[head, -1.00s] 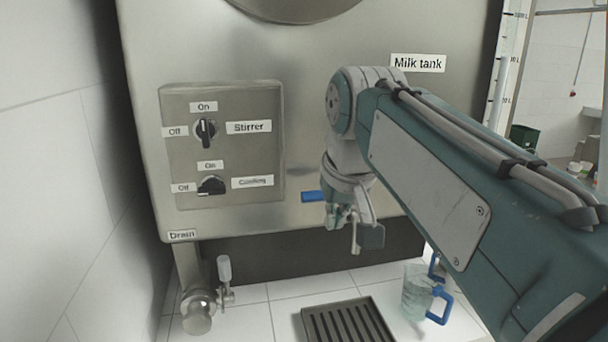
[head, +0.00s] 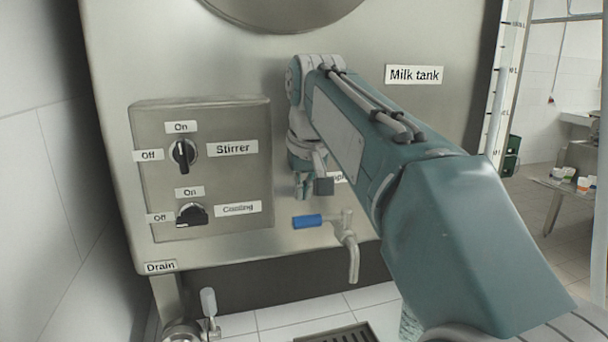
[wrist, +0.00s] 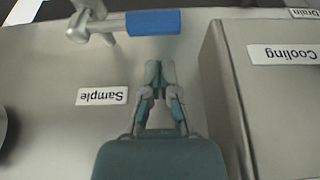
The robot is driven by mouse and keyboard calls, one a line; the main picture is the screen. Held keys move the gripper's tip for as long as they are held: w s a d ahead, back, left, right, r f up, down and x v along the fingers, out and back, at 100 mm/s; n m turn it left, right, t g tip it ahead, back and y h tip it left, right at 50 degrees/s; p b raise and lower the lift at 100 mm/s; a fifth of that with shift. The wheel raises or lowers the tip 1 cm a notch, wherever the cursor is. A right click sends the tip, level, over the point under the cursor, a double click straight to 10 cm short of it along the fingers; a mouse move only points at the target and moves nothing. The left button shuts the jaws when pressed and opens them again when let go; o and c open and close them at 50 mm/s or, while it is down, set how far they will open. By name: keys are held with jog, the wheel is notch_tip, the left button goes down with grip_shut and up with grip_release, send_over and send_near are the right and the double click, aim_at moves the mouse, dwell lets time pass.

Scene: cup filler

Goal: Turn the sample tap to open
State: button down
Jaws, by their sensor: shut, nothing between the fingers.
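The sample tap (head: 346,240) sticks out of the lower front of the milk tank, with its spout bent downward. Its blue handle (head: 307,221) points left in the head view, lying level across the tap. In the wrist view, which shows the labels upside down, the blue handle (wrist: 153,22) is at the top beside the metal tap body (wrist: 90,25). My gripper (head: 303,194) is just above the blue handle in the head view, apart from it. In the wrist view my gripper (wrist: 159,68) is shut and empty, its tips pointing toward the handle.
The control box (head: 200,170) with the stirrer and cooling knobs stands out left of my gripper. The drain valve (head: 209,310) is at the lower left. A dark drip grate (head: 340,333) lies below the tap. My arm hides part of the tank's right side.

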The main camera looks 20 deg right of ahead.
jog(key=x, duration=0.4)
